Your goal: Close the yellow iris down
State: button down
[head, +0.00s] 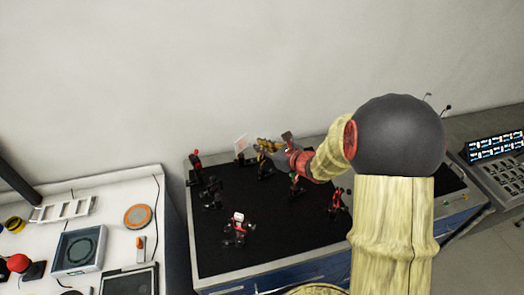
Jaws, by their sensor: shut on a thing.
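The yellow iris (264,166) is small and dark in the head view, with a little yellow on it. It stands toward the back of the black breadboard (215,250). My gripper (268,148) reaches in from the right, at the iris's upper part. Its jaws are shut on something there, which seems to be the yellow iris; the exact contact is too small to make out. My arm hides part of the board to the right.
Several small mounts stand around the iris: a red-topped one (196,158), a green-marked one (296,184), a red one (336,203) and a white-faced one (238,228). A white bench (115,190) is at left, a control console (498,160) at far right.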

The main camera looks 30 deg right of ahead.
jog(key=shift+s+a+f+n+t+h+b, duration=0.15)
jog(key=shift+a+n+t+h+b, duration=0.25)
jog(key=shift+b, duration=1.65)
jog(key=shift+s+a+f+n+t+h+b, duration=0.15)
jog(key=shift+n+b, duration=0.45)
jog(key=shift+b, duration=1.45)
jog(key=shift+a+r+b, duration=0.1)
jog(key=shift+a+b, duration=0.05)
jog(key=shift+b, duration=0.25)
jog(key=c, duration=2.1)
grip_release()
jog(key=shift+o, duration=0.5)
jog(key=shift+s, duration=0.1)
jog(key=v, duration=1.2)
jog(key=shift+r, duration=0.1)
jog(key=shift+c, duration=0.3)
